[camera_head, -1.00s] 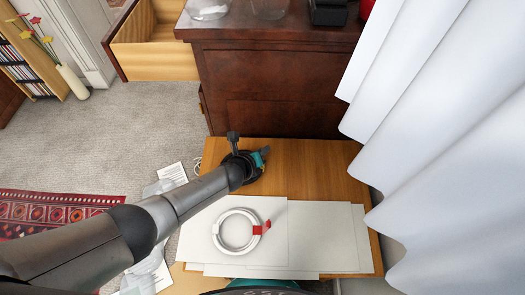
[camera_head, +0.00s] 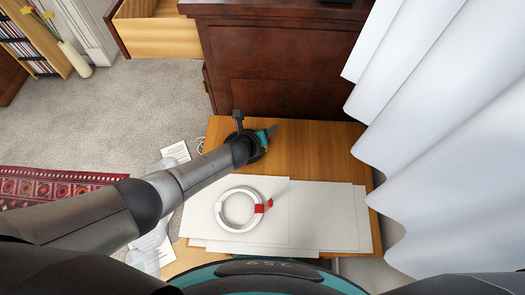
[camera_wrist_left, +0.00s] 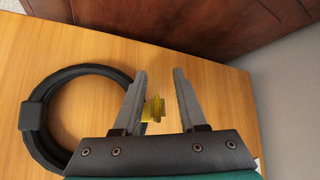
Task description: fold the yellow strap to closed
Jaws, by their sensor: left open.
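The yellow strap (camera_wrist_left: 153,109) shows in the left wrist view as a short, bright piece between the fingers, nearer the left finger. I cannot tell whether it touches that finger. A black ring-shaped coil (camera_wrist_left: 88,70) lies on the wooden table to its left, with a dark block on its left side. My left gripper (camera_wrist_left: 160,88) is open, with the strap in its gap. In the head view my left gripper (camera_head: 268,131) is over the back left part of the table, and the strap is hidden there. My right gripper is not in view.
A white coil (camera_head: 221,210) with a red strap (camera_head: 264,206) lies on white sheets (camera_head: 315,215) on the wooden table (camera_head: 320,150). A dark wood cabinet (camera_head: 280,75) stands behind. A white curtain (camera_head: 440,140) hangs close on the right. The table's back right is clear.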

